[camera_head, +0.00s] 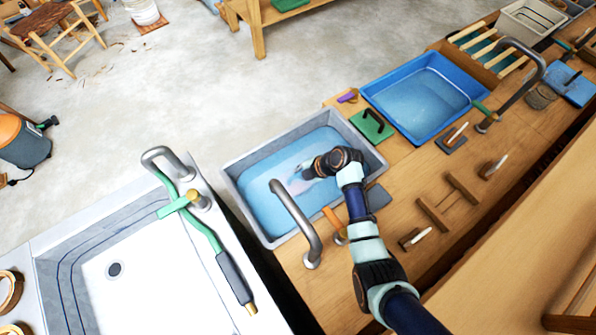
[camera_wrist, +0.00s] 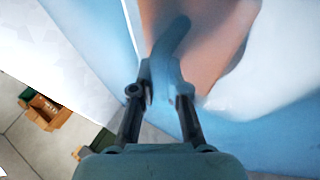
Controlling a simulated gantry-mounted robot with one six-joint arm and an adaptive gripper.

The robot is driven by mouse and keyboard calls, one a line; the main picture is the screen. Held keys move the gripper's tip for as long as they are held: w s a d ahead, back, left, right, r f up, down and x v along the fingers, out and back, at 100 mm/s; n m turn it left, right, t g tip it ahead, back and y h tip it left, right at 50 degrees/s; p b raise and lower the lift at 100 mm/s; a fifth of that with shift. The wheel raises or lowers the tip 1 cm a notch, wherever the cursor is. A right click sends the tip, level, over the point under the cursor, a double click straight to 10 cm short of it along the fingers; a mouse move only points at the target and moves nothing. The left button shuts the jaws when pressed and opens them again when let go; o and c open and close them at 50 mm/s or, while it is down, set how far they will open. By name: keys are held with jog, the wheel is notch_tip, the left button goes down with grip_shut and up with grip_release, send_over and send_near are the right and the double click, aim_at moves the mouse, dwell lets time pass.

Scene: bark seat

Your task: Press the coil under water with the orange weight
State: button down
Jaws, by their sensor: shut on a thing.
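My gripper (camera_head: 307,171) reaches down into the grey basin (camera_head: 235,170) of blue water. In the wrist view its two fingers (camera_wrist: 163,90) are closed on a dark curved handle (camera_wrist: 175,35). The handle stands over an orange-brown surface, the orange weight (camera_wrist: 208,60), seen blurred and tinted blue. A pale patch lies beside the weight in the wrist view; I cannot tell whether it is the coil. In the head view the weight is mostly hidden by my gripper and wrist, and the coil cannot be made out.
A curved metal tap (camera_head: 297,222) arches over the basin's near side. A green plate with a black handle (camera_head: 372,125) lies beyond the basin's right corner. A blue tray of water (camera_head: 375,92) stands further right. A white sink (camera_head: 130,275) is at left.

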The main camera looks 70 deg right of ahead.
jog(key=shift+f, duration=0.25)
jog(key=c, duration=0.6)
grip_release()
notch_tip(320, 180, up, 17)
jog(key=p, duration=1.3)
dwell(0.3)
